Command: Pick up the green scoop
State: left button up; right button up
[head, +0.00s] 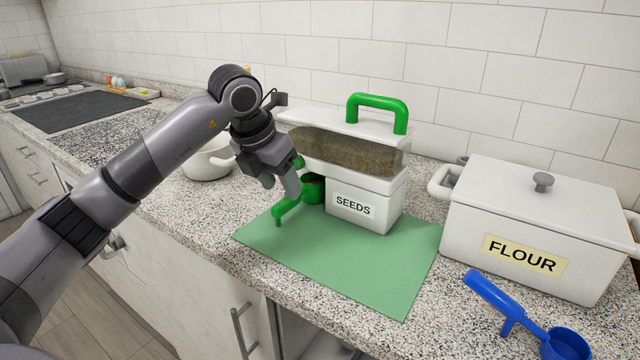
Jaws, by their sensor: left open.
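The green scoop (290,208) lies on the left part of the green mat (350,262), beside the seeds box (368,204). Its handle points to the lower left and its cup (314,188) is near the box's left side. My left gripper (283,190) is open, right at the scoop's handle and pointing down. The fingers cover part of the handle, and I cannot tell whether they touch it. My right gripper is not in view.
A white flour box (540,222) with a lid stands at the right. A blue scoop (497,296) lies in front of it. A white pot (205,160) stands behind my left arm. The front of the mat is clear, near the counter edge.

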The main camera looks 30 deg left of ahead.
aim_at(285, 201)
pick_arm(q)
jog(key=shift+w+a+f, duration=0.1)
jog(key=shift+w+a, duration=0.1)
jog(key=shift+w, duration=0.05)
jog(key=x, duration=0.6)
jog(key=shift+s+a+f+p, duration=0.1)
jog(key=shift+s+f+p, duration=0.1)
jog(key=shift+f+p, duration=0.15)
jog(key=shift+c, duration=0.3)
grip_shut()
